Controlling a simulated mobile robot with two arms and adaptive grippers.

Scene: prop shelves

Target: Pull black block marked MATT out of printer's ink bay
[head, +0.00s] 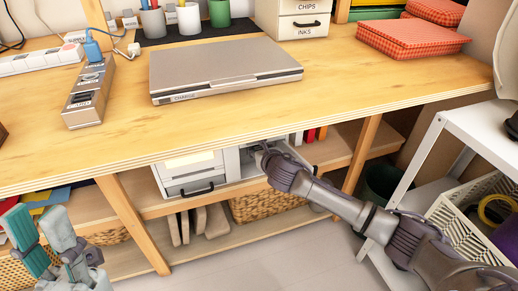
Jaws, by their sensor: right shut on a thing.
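The light grey printer (190,172) stands on the shelf under the bench, partly hidden by the benchtop. Its open bay (240,160) is at its right side. My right gripper (264,156) reaches in under the bench edge at this bay and is shut on a small dark thing, which looks like the black block. The fingers and wrist hide most of it, and no MATT marking can be read. I cannot tell how far it sits inside the bay. My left gripper (40,226) is at the lower left, empty, with its fingers apart, away from the printer.
The wooden benchtop (330,90) overhangs the printer closely. A bench leg (360,155) stands right of my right gripper. A wicker basket (265,205) is below. A white rack (460,125) with a crate stands at right. A closed laptop (225,68) lies on the bench.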

